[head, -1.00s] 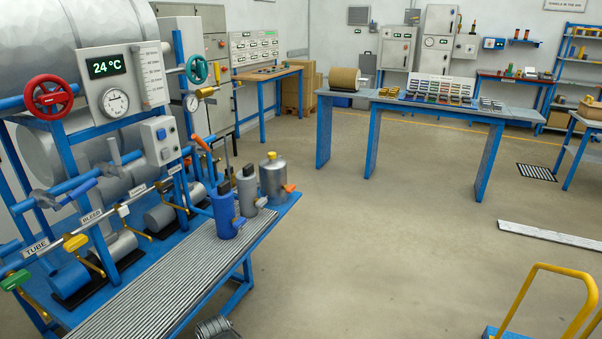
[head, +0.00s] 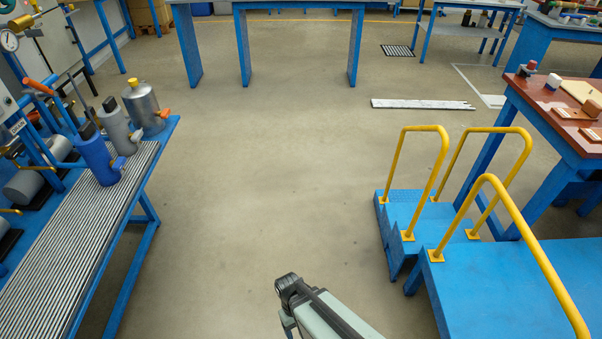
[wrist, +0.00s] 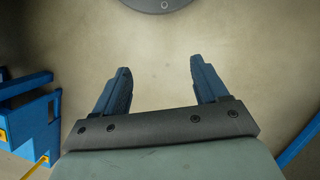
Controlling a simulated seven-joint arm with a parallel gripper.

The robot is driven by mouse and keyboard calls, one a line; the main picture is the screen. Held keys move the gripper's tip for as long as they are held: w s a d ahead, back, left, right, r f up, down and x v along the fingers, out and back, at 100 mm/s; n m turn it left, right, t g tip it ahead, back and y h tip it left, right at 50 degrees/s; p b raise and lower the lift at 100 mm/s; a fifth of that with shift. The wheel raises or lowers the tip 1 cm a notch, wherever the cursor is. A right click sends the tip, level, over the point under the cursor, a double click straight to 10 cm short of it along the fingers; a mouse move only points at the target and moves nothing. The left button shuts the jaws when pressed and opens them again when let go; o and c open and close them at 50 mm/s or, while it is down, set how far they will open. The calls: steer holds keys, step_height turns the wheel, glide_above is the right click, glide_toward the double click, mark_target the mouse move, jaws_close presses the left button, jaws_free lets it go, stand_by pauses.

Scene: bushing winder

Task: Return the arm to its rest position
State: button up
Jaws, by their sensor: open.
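My gripper (wrist: 161,88) shows in the wrist view with its two dark fingers spread apart. It is open and nothing is between the fingers. Beyond them lies bare floor. In the head view part of my arm shows at the bottom centre, over the floor, between the ribbed bench at the left and the blue steps at the right. The fingers cannot be made out in the head view.
A ribbed bench (head: 75,250) with a blue can (head: 95,155), a grey can (head: 116,127) and a metal canister (head: 143,106) stands left. Blue steps (head: 510,270) with yellow rails stand right. A white plank (head: 422,104) lies on the floor. The middle floor (head: 260,180) is clear.

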steer(key=s+d+f+m+g+y, duration=0.1)
steer(key=s+d+f+m, duration=0.2)
steer(key=s+d, duration=0.2)
steer(key=s+d+f+m+g, duration=0.2)
steer(key=s+d, duration=0.3)
steer(key=d, duration=0.7)
steer(key=shift+d+f+m+g+y, duration=0.2)
steer(key=shift+f+m+g+y, duration=0.1)
steer(key=shift+f+m+y, duration=0.15)
